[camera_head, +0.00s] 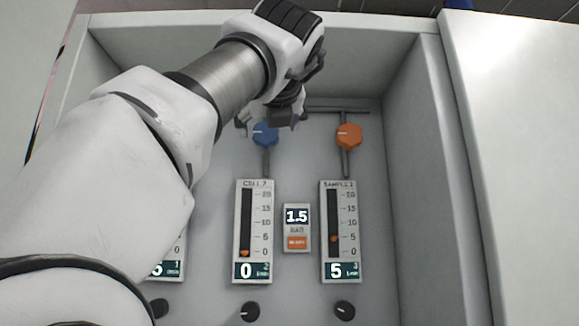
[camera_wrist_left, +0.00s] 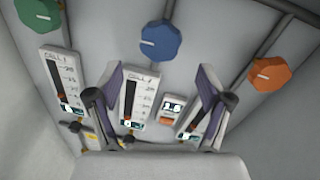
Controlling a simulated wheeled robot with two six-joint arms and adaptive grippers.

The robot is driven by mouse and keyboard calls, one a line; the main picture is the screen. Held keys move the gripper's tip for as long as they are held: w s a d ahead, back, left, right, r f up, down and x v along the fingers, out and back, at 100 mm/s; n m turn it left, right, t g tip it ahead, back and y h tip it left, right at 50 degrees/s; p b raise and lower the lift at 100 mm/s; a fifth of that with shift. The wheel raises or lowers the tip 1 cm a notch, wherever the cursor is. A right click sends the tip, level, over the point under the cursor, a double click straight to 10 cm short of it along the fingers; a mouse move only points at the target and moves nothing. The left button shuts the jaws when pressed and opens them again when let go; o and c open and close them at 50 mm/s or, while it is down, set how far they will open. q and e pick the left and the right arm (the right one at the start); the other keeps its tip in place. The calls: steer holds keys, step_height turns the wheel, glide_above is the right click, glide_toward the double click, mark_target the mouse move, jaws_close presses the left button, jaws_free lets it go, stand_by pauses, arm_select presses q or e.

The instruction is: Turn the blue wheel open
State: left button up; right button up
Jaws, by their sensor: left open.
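The blue wheel (camera_head: 265,135) is a faceted knob with a white pointer mark, on a pipe at the panel's back wall. In the left wrist view the blue wheel (camera_wrist_left: 161,40) shows whole, just beyond and between the fingertips. My left gripper (camera_head: 272,123) reaches in from the left above it and covers its upper edge in the head view. In the wrist view my left gripper (camera_wrist_left: 162,82) is open, with nothing between its fingers. Whether a finger touches the wheel cannot be told. My right gripper is in neither view.
An orange wheel (camera_head: 349,136) sits right of the blue one. A green wheel (camera_wrist_left: 38,13) is at the left. The cabinet's right wall (camera_head: 415,170) bounds the space.

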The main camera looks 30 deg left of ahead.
mark_target(267, 133)
arm_select(q)
steer(key=shift+w+a, duration=0.5)
steer(key=shift+w, duration=0.05)
steer(key=p+x, duration=0.4)
steer(key=x, duration=0.2)
steer(key=shift+a+r, duration=0.1)
steer(key=shift+r, duration=0.05)
steer(key=shift+s+d+r, duration=0.15)
steer(key=shift+s+d, duration=0.2)
steer(key=shift+c, duration=1.4)
steer(key=shift+s+d+r, duration=0.15)
steer(key=shift+s+d, duration=0.1)
steer(key=shift+d, duration=0.05)
steer(key=c, duration=0.5)
steer(key=shift+a, duration=0.1)
steer(key=c, duration=0.4)
